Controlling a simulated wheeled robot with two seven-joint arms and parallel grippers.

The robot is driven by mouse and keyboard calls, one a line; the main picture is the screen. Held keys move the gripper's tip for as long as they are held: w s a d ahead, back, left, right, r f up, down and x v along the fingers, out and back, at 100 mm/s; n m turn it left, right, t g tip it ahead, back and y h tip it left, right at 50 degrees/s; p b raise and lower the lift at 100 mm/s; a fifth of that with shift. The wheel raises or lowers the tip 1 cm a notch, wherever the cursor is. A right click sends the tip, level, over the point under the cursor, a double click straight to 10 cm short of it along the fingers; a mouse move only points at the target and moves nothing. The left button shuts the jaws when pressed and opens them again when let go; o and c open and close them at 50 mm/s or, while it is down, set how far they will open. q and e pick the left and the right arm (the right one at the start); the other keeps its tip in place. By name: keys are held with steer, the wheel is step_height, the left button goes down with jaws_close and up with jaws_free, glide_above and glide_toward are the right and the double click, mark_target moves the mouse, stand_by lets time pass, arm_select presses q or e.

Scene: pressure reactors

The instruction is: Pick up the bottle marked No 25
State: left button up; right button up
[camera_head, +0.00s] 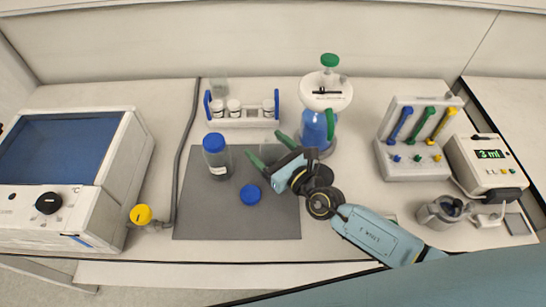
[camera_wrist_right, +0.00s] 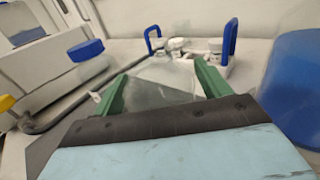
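My right gripper (camera_head: 269,149) is above the back of the dark mat (camera_head: 205,222), its green fingers spread apart. In the wrist view the right gripper (camera_wrist_right: 160,68) is also open. A clear, colourless vessel (camera_wrist_right: 168,78) seems to stand between or just beyond the fingertips; I cannot tell if they touch it. A clear bottle with a blue cap (camera_head: 216,155) stands on the mat, left of the gripper. Small white-capped bottles (camera_head: 234,107) stand in the blue-ended rack (camera_head: 243,122) behind. No number 25 is legible on any bottle. My left gripper is not in view.
A loose blue cap (camera_head: 250,194) lies on the mat. A blue-filled reactor vessel (camera_head: 317,128) stands close behind the right gripper. A box with coloured levers (camera_head: 416,170) and a display unit (camera_head: 487,165) stand right. A blue-windowed machine (camera_head: 70,160) stands left.

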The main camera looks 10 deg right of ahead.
steer(key=c, duration=0.9)
